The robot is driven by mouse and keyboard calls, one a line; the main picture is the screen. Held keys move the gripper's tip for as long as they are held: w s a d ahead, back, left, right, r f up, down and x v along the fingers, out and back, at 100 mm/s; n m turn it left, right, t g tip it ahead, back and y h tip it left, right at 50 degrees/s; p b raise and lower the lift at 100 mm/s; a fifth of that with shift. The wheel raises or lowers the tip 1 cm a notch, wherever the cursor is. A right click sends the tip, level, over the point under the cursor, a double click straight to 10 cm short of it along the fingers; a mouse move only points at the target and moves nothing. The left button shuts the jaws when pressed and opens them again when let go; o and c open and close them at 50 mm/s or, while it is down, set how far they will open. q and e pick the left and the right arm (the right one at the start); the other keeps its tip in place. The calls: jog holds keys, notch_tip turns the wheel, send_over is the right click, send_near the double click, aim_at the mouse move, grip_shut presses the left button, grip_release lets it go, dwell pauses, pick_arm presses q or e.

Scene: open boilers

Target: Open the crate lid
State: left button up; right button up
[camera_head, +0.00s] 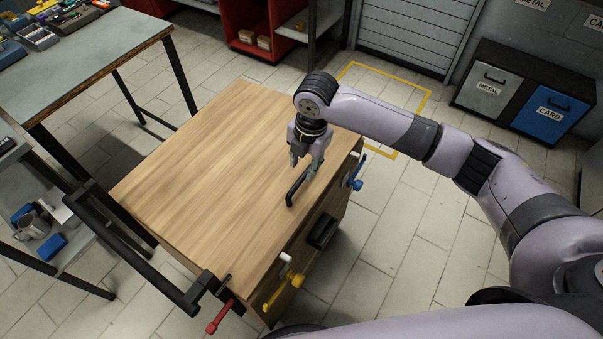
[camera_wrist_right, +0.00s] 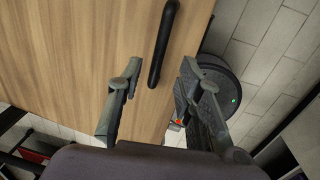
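The wooden crate lid (camera_head: 220,170) lies flat and appears shut. Its black bar handle (camera_head: 297,188) is near the edge closest to my right arm. The handle also shows in the right wrist view (camera_wrist_right: 163,42). My right gripper (camera_head: 303,165) points down just above the lid, close to the handle's far end. In the right wrist view the right gripper (camera_wrist_right: 160,75) has its two fingers spread with a gap, and the handle is ahead of that gap, not held. Whether a finger touches the lid is unclear. My left gripper is not in view.
A blue clamp (camera_head: 355,181), a yellow lever (camera_head: 283,290) and a red lever (camera_head: 220,317) stick out from the crate's sides. A black push bar (camera_head: 130,250) stands at the left. A workbench (camera_head: 85,55) is at the upper left.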

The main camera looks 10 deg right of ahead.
aim_at(301, 179)
jog(key=f, duration=0.5)
jog(key=shift+w+a+f, duration=0.2)
jog(key=shift+a+f, duration=0.05)
jog(key=shift+f, duration=0.1)
jog(key=shift+c, duration=0.4)
grip_shut()
